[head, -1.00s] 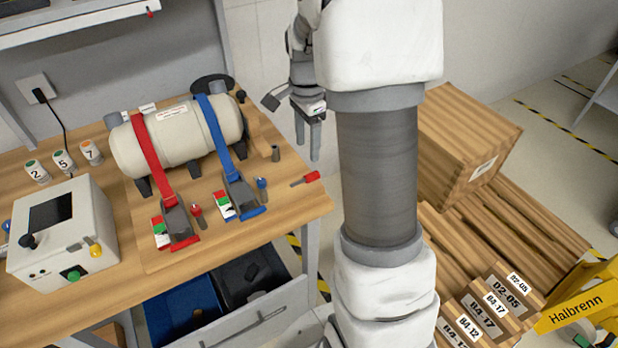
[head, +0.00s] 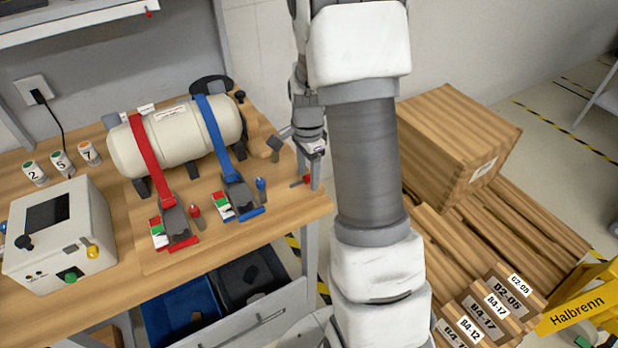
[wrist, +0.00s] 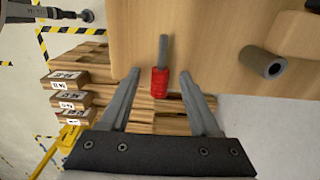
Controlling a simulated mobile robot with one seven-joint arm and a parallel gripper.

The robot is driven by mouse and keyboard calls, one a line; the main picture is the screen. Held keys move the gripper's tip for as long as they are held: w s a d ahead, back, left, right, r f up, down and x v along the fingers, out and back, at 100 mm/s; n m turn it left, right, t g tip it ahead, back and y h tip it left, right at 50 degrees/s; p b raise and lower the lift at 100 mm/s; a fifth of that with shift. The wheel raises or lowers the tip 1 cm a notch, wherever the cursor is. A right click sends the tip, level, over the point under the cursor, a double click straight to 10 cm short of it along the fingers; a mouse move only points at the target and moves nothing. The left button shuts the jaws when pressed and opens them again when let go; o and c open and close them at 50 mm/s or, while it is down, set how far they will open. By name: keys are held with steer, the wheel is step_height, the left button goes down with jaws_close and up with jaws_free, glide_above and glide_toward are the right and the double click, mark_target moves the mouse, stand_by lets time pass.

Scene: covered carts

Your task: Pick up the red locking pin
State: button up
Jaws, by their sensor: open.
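The red locking pin (wrist: 160,82) lies at the edge of the wooden bench, its red ribbed grip at or past the edge and its grey shank pointing inward over the top. In the head view the pin (head: 299,183) is small and partly covered by my gripper (head: 309,176). My gripper is open, pointing down at the bench's right edge. In the wrist view the pin appears between the two fingertips of my gripper (wrist: 160,74), with a gap on each side. I cannot tell how far the fingers are above it.
A white tank (head: 178,135) is strapped to the bench with red and blue straps. A red-topped peg (head: 196,213) and a blue-topped peg (head: 261,185) stand by the buckles. A grey tube (wrist: 262,62) is near the pin. A wooden crate (head: 450,140) sits on pallets at right.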

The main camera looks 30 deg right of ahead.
jaws_close()
stand_by(0.3)
